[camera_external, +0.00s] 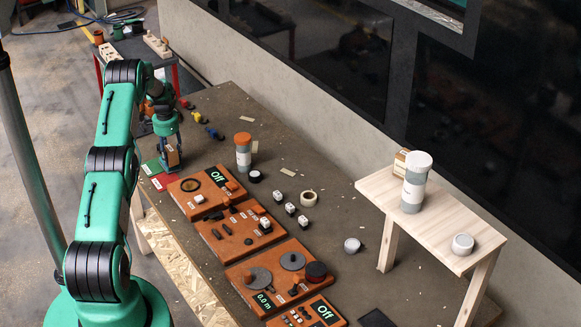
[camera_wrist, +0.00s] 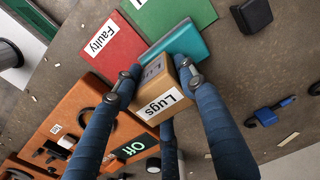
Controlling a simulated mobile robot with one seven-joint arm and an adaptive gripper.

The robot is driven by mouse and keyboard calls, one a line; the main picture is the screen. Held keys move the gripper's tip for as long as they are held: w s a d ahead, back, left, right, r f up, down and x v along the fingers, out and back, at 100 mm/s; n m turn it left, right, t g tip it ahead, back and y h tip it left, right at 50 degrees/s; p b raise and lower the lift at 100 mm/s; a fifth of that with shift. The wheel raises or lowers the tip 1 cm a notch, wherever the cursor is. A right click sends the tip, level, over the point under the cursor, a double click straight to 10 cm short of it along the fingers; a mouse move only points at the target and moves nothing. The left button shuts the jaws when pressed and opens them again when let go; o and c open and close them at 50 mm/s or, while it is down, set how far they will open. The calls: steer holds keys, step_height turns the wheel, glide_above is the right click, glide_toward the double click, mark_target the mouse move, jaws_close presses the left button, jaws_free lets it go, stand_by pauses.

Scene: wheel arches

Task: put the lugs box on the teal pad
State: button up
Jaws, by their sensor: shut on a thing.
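The lugs box (camera_wrist: 164,104) is a small tan box with a white "Lugs" label. My gripper (camera_wrist: 160,76) is shut on it, with blue fingers on either side. In the wrist view the box overlaps the near part of the teal pad (camera_wrist: 187,43); I cannot tell whether it touches the pad. In the external view my gripper (camera_external: 168,142) is at the far left end of the workbench, with the box (camera_external: 173,158) low beneath it. The teal pad is mostly hidden there.
A red "Faulty" pad (camera_wrist: 103,47) and a green pad (camera_wrist: 172,15) adjoin the teal pad. An orange control panel (camera_external: 208,190) stands close by. Small blue and yellow parts (camera_external: 213,132) lie beyond my gripper. An orange-capped bottle (camera_external: 243,152) stands farther right.

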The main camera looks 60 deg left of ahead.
mark_target(170, 148)
steer(key=shift+f+b, duration=0.45)
steer(key=shift+f, duration=0.05)
steer(key=o, duration=1.2)
steer(key=shift+o, duration=0.2)
steer(key=shift+r, duration=0.1)
steer(key=shift+r+p, duration=0.5)
steer(key=shift+r, duration=0.2)
step_height(170, 148, up, 11)
steer(key=shift+r+b, duration=0.2)
steer(key=shift+b, duration=0.25)
